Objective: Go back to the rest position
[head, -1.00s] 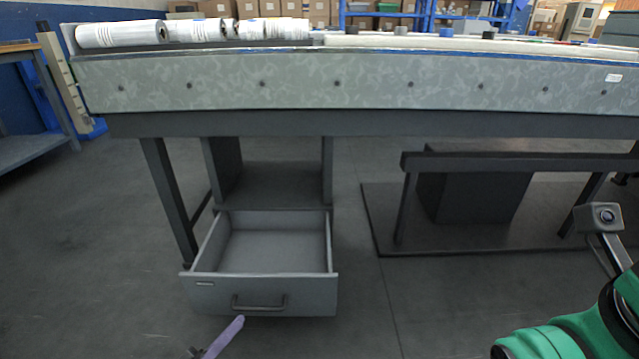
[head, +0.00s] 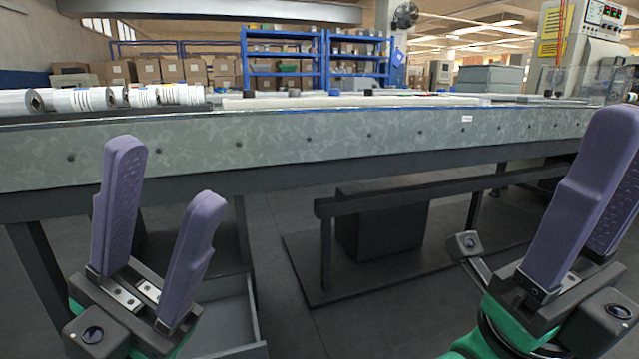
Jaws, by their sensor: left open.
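My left gripper (head: 166,173) is raised at the left front, in front of the machine's long grey side panel (head: 300,145). Its two purple fingers stand upright and apart, with nothing between them. My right gripper (head: 622,150) is raised at the right edge. Its purple fingers overlap in the view and are partly cut off by the frame, so the gap between them is hidden. I see nothing held in it.
A grey drawer (head: 256,322) under the machine is pulled out, partly hidden behind my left gripper. White film rolls (head: 80,99) lie on top at the left. A low dark frame (head: 325,250) stands below. Blue shelves (head: 285,62) and boxes stand behind.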

